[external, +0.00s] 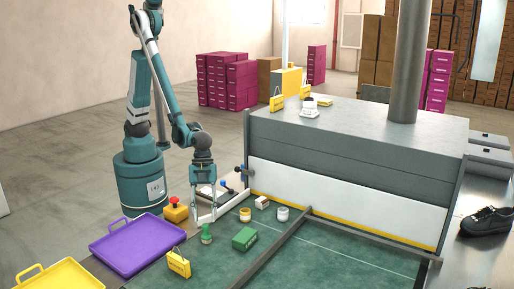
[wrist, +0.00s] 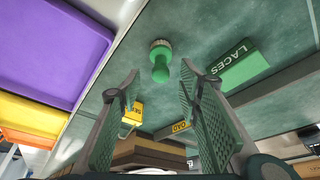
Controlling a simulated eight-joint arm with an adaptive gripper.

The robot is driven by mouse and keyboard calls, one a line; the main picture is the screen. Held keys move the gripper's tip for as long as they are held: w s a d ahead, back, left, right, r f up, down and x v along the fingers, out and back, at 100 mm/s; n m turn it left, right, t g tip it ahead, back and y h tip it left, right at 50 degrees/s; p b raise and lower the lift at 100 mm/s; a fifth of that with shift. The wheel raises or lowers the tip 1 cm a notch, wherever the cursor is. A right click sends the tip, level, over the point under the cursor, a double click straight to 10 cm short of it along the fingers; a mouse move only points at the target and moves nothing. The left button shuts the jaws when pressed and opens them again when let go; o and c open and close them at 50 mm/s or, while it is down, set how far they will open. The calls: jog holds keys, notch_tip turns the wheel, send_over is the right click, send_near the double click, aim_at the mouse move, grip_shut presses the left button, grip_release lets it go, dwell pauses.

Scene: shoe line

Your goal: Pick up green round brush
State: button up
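The green round brush (external: 207,234) stands on the dark green surface, near its left side. In the wrist view the brush (wrist: 160,62) has a green handle and a paler round end, and it appears ahead between the two fingers. My gripper (external: 203,212) is above the brush, pointing down. In the wrist view my gripper (wrist: 160,72) has its fingers well apart with nothing between the pads. The fingers look clear of the brush, though the exact gap is hard to judge.
A green laces box (external: 244,239) lies right of the brush. A purple tray (external: 140,243) is left. A dark bar (external: 272,250) crosses the surface.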

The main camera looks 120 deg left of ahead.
aim_at(206, 229)
jog(key=shift+d+f, duration=0.1)
jog(key=shift+f, duration=0.35)
jog(key=shift+w, duration=0.1)
jog(key=shift+b+x, duration=0.7)
jog(key=shift+x, duration=1.85)
jog(key=c, duration=1)
